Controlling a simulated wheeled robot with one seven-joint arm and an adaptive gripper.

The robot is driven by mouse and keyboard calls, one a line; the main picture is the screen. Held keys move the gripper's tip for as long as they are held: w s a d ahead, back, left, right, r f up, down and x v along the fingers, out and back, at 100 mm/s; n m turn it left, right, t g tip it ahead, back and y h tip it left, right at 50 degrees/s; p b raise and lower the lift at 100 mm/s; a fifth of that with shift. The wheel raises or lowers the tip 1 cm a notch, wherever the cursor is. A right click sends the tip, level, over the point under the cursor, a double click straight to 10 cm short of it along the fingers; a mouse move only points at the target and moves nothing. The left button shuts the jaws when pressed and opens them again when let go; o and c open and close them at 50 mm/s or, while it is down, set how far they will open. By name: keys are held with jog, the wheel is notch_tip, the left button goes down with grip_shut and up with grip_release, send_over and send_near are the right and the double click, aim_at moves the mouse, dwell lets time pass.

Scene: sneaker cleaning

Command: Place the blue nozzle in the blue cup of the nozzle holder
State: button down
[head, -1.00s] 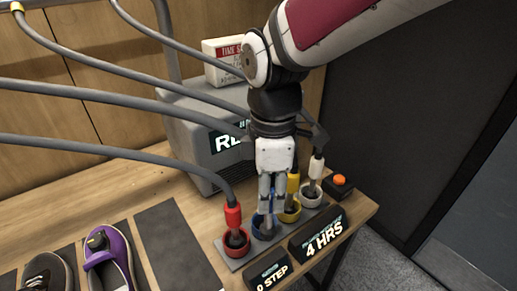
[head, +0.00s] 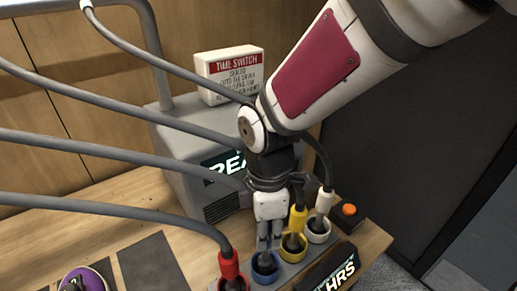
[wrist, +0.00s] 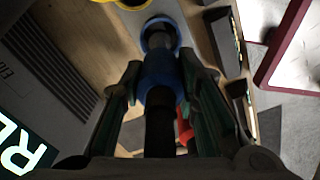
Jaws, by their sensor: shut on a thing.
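My gripper (head: 265,243) points down just above the blue cup (head: 267,269) of the nozzle holder. In the wrist view my gripper (wrist: 160,85) is shut on the blue nozzle (wrist: 160,78), around its blue collar. The nozzle's dark tip points at the opening of the blue cup (wrist: 178,27) and overlaps it. How deep the tip sits in the cup is hard to tell. In the head view the fingers mostly hide the blue nozzle.
The red nozzle (head: 229,266) stands in the left cup. The yellow nozzle (head: 298,219) and white nozzle (head: 324,201) stand in the cups to the right. Grey hoses cross above the table. A grey machine (head: 190,165) stands behind; an orange button (head: 349,210) is at the right.

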jog(key=shift+f, duration=0.95)
jog(key=c, duration=1.2)
grip_release()
